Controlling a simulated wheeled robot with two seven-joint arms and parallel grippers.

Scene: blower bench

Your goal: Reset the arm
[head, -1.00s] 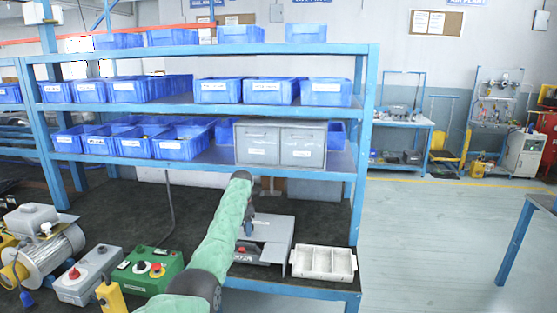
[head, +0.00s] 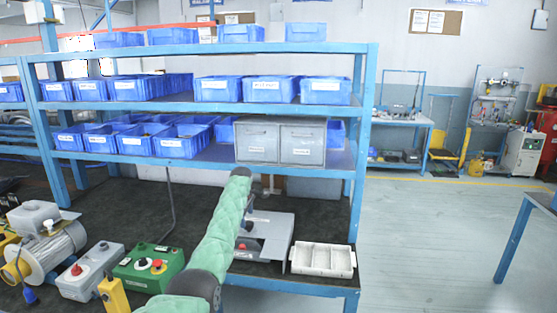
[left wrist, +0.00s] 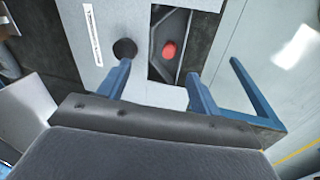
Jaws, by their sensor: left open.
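My left arm in its green sleeve rises from the bottom middle of the head view over the bench. Its gripper (head: 249,226) shows only in small part beside the sleeve, above a grey metal unit (head: 275,238). In the left wrist view my left gripper (left wrist: 158,70) has its two blue fingers spread, with nothing between them. Beyond the fingers are the light grey plate of the unit, a round black knob (left wrist: 125,48) by the left fingertip, and a red button (left wrist: 169,50) in a dark opening. I cannot tell whether a finger touches the plate. My right gripper is not in view.
A white divided tray (head: 322,260) sits right of the unit near the bench edge. A green control box (head: 148,268), a grey control box (head: 88,272) and a motor (head: 45,248) stand left. Shelves with blue bins (head: 180,141) and grey drawers (head: 280,141) overhang the bench.

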